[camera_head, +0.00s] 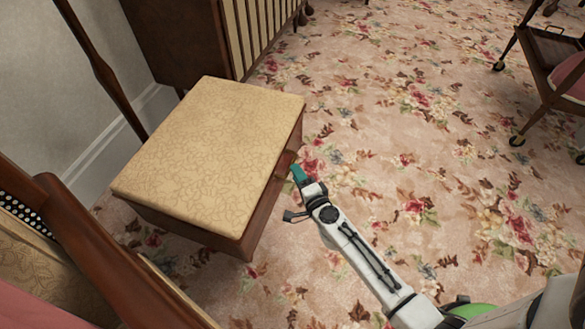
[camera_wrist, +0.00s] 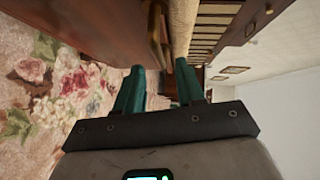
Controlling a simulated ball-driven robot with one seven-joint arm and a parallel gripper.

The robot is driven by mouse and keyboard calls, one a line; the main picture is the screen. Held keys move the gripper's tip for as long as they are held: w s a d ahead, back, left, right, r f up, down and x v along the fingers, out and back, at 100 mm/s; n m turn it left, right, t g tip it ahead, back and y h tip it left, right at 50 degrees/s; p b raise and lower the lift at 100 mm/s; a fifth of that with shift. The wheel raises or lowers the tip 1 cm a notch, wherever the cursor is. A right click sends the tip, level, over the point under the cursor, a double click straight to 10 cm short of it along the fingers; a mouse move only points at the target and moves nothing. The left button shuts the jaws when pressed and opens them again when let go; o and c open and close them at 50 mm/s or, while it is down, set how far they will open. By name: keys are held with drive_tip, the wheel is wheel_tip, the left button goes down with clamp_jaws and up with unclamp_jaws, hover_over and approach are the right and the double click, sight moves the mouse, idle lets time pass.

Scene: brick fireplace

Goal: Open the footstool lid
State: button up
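The footstool (camera_head: 208,160) is a dark wooden box with a padded, patterned yellow-gold lid (camera_head: 215,135). The lid lies flat and closed on the box. A small wooden handle or lip (camera_head: 286,164) sticks out from the box's right side. My gripper (camera_head: 297,173), with teal fingers, is right beside this lip. In the wrist view my gripper (camera_wrist: 168,66) has its two fingers apart, with the wooden side and the cushion edge (camera_wrist: 180,28) ahead of the tips. I cannot tell whether a finger touches the lip.
A wooden cabinet with slatted front (camera_head: 245,35) stands behind the footstool. A chair with wooden arm (camera_head: 105,255) is close at the lower left. A wheeled trolley (camera_head: 550,65) is at the upper right. The floral carpet (camera_head: 430,170) between is clear.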

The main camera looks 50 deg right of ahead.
drive_tip(key=shift+x, duration=1.9)
drive_tip(key=shift+c, duration=0.2)
clamp_jaws()
